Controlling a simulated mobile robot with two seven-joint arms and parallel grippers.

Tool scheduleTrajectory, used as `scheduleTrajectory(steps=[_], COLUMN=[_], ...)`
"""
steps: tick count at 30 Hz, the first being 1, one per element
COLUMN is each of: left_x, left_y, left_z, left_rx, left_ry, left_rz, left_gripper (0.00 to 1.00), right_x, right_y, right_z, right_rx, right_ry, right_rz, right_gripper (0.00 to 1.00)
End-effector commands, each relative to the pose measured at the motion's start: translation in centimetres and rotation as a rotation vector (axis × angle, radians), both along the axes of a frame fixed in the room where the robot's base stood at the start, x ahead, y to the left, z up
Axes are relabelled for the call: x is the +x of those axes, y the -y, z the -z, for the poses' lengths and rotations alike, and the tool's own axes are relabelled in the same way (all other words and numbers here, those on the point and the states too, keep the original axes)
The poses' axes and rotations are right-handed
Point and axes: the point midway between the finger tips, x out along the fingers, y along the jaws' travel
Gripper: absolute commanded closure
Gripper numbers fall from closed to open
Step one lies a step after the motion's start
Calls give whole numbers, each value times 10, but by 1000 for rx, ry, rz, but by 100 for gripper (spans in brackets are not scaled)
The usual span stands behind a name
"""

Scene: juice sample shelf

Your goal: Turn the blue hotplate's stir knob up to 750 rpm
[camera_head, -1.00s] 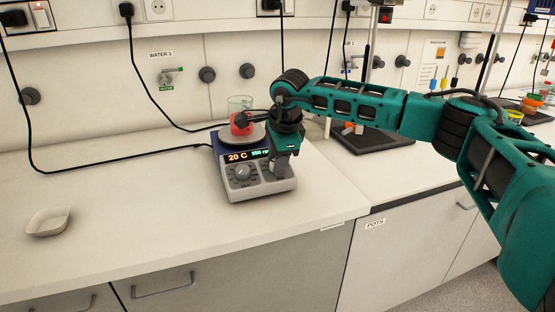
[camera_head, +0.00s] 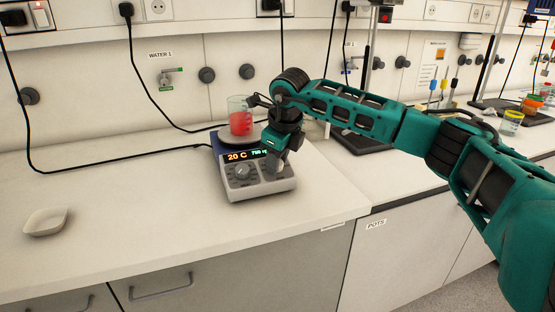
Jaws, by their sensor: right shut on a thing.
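The blue hotplate (camera_head: 226,152) stands on the bench with a grey front panel. Its display (camera_head: 245,155) shows 20 C in orange and a green rpm figure that seems to start with 7, its right part covered by my gripper. The left knob (camera_head: 242,171) is in plain view. My right gripper (camera_head: 274,167) points down at the right side of the panel, shut on the stir knob, which it hides. A glass beaker with red liquid (camera_head: 240,121) stands on the plate. My left gripper is not in view.
A white dish (camera_head: 46,221) lies on the bench at the left. Black cables run along the wall and behind the hotplate. A dark stand base (camera_head: 362,140) is to the right, behind my arm.

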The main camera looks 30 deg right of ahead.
Motion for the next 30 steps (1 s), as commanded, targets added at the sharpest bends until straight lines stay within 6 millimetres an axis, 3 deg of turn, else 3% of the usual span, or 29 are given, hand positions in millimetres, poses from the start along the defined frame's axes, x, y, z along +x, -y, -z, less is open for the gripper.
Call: scheduleTrajectory(steps=[9,24,25,28,30], left_x=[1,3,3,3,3], left_y=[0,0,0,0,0], left_z=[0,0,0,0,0], left_rx=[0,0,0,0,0], left_ry=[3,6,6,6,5], left_rz=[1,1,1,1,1], left_gripper=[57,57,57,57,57], right_x=[1,1,1,1,1], right_y=[-1,0,0,0,0], right_z=[-1,-2,-2,-2,-1], right_rx=[32,36,37,36,36], right_ry=[10,13,14,13,12], right_rz=[99,114,114,114,113], right_gripper=[95,95,63,54,54])
